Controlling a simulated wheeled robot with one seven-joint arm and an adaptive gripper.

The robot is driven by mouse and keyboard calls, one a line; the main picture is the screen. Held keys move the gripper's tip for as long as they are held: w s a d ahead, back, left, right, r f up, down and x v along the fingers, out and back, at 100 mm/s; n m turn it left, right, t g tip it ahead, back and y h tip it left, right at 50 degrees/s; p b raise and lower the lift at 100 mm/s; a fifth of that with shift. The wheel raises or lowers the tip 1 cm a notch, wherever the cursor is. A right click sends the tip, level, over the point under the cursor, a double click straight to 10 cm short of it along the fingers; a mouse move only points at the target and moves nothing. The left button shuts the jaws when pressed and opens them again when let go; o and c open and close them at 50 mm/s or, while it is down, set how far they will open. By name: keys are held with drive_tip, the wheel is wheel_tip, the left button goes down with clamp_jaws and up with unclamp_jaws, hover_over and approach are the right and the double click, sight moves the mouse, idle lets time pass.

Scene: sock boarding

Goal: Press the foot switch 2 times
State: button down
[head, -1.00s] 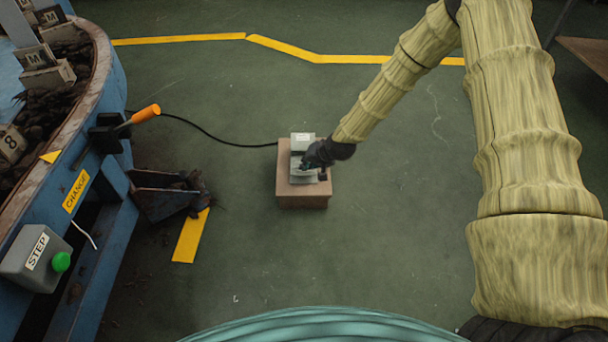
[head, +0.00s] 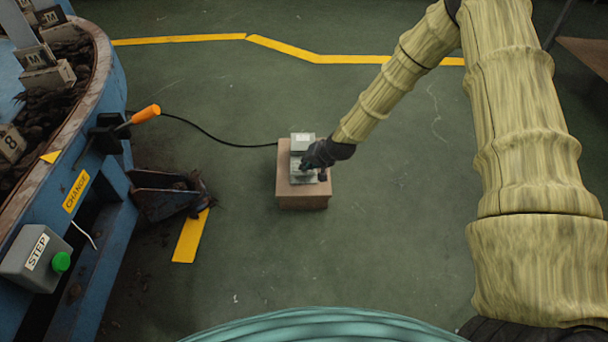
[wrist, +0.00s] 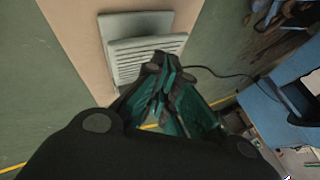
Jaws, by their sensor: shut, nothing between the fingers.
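The foot switch (head: 303,142) is a grey metal pedal unit on a brown box (head: 303,201) in the middle of the floor. Its ribbed pedal plate (wrist: 146,58) shows in the wrist view at upper centre. My gripper (head: 305,165) is shut and empty, over the pedal part of the switch in the head view. In the wrist view my gripper (wrist: 163,75) has its dark teal fingers together near the lower right edge of the ribbed plate. I cannot tell whether the fingertips touch the plate. Part of the pedal is hidden behind my gripper.
A black cable (head: 215,138) runs from the switch to the blue machine (head: 80,225) at left. The machine carries an orange-handled lever (head: 145,114) and a grey STEP box with a green button (head: 61,262). Green floor around the box is clear.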

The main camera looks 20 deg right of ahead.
sight(306, 173)
drive_tip(key=shift+f, duration=0.2)
drive_tip(key=shift+s+f, duration=0.1)
drive_tip(key=shift+f, duration=0.1)
drive_tip(key=shift+s+a+f+b, duration=0.1)
drive_tip(key=shift+f+b, duration=0.05)
drive_tip(key=shift+f, duration=0.5)
drive_tip(key=shift+s+f+b, duration=0.1)
drive_tip(key=shift+f+b, duration=0.05)
drive_tip(key=shift+f, duration=0.5)
idle(2.0)
drive_tip(key=shift+r, duration=0.15)
idle(0.4)
drive_tip(key=shift+w+r+p, duration=0.15)
drive_tip(key=shift+r+p, duration=0.65)
drive_tip(key=shift+w+r+p, duration=0.15)
drive_tip(key=shift+r+p, duration=0.65)
drive_tip(key=shift+r, duration=0.1)
drive_tip(key=shift+w+d+r+p, duration=0.1)
drive_tip(key=shift+w+r+p, duration=0.15)
drive_tip(key=shift+r+p, duration=0.85)
drive_tip(key=shift+w+d+r+p, duration=0.1)
drive_tip(key=shift+w+r+p, duration=0.1)
drive_tip(key=shift+r+p, duration=0.85)
drive_tip(key=shift+r, duration=0.2)
